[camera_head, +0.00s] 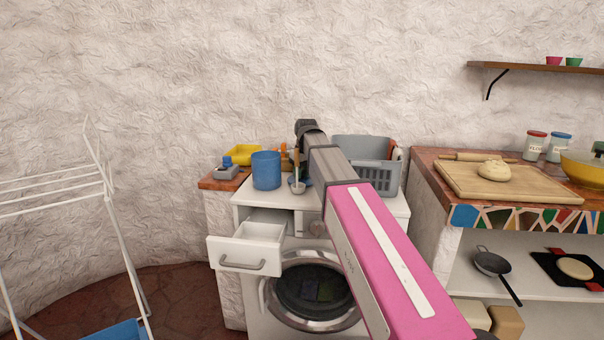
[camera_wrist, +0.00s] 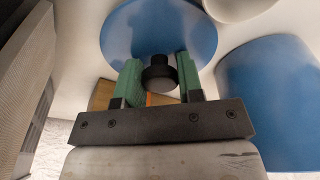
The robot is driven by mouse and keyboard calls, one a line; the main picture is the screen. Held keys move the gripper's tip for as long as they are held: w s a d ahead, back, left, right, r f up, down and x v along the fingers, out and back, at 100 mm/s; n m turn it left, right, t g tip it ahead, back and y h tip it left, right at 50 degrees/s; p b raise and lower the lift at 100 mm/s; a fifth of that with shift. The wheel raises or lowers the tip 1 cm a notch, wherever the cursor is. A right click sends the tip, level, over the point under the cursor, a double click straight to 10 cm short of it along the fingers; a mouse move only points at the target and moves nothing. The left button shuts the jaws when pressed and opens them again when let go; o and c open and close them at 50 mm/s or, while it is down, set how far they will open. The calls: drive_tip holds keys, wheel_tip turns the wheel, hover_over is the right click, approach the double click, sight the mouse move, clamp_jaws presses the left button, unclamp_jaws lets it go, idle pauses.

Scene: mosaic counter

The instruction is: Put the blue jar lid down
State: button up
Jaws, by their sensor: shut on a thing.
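The blue lid (camera_wrist: 158,22) is a round disc with a black knob (camera_wrist: 158,75) at its middle. My gripper (camera_wrist: 158,63) has its green fingers on either side of the knob and is shut on it. In the head view a bit of blue (camera_head: 307,182) beside my arm may be the lid; my fingers are hidden there. A blue cylindrical jar (camera_head: 266,171) stands on the white washing machine top, left of my arm. It also shows close beside the lid in the wrist view (camera_wrist: 272,100). I cannot tell whether the lid touches the surface.
A small pale cup (camera_head: 297,187) with a tool in it stands close to the jar. A grey basket (camera_head: 377,178) stands right of my arm. A yellow tray (camera_head: 243,154) is at the back left. An open drawer (camera_head: 248,246) juts out in front.

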sight(305, 180)
drive_tip(key=shift+f, duration=0.15)
drive_tip(key=o, duration=0.9)
drive_tip(key=shift+o, duration=0.2)
wheel_tip(305, 180, up, 12)
drive_tip(key=s+d, duration=0.1)
drive_tip(key=shift+s, duration=0.25)
